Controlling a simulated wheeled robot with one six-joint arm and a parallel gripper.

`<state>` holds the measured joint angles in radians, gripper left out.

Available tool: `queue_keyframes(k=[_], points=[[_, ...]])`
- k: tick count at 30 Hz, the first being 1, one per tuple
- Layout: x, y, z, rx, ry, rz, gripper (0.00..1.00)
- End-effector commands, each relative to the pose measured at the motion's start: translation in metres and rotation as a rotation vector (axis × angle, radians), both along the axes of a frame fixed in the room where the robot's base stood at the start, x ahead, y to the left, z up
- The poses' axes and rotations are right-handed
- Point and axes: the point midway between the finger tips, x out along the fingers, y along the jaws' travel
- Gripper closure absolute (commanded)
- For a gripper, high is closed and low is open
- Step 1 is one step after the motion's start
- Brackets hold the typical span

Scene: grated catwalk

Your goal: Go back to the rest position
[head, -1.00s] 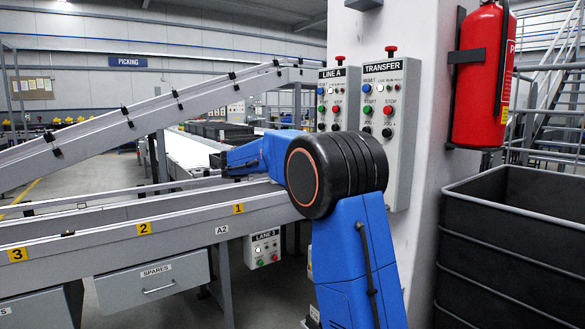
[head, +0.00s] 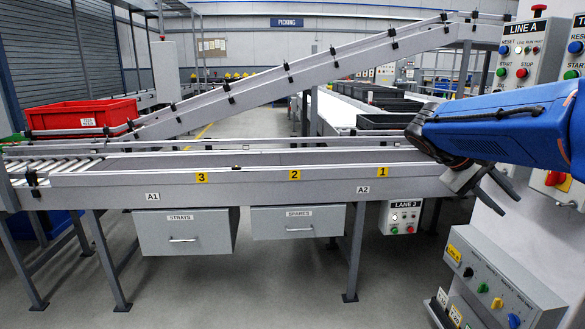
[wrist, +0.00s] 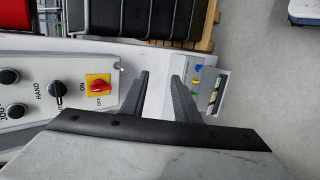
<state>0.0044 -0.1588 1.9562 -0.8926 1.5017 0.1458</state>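My gripper (head: 510,204) is at the right of the head view, in front of the lane's right end, with its fingers pointing down and right. In the wrist view its two dark fingers (wrist: 160,76) stand apart with nothing between them. My blue arm reaches in from the right edge. The task names no other object.
The LINE A control box (head: 522,52) hangs on the pillar at right. A sloped panel with coloured knobs (head: 492,285) stands low at right. A red crate (head: 82,117) sits on rollers at left. A red-and-yellow switch (wrist: 98,88) shows in the wrist view. Floor is clear in front.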

Motion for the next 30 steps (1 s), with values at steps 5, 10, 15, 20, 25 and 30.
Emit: queue_keyframes(k=[5,10,15,20,25,30], points=[[-0.047,0.030,-0.037,0.174,-0.059,0.053,0.72],[-0.086,0.064,-0.073,0.334,-0.124,0.097,0.72],[-0.122,0.100,-0.107,0.489,-0.201,0.135,0.72],[-0.153,0.135,-0.137,0.630,-0.284,0.165,0.72],[-0.180,0.168,-0.165,0.762,-0.376,0.186,0.72],[-0.195,0.190,-0.182,0.848,-0.443,0.194,0.72]])
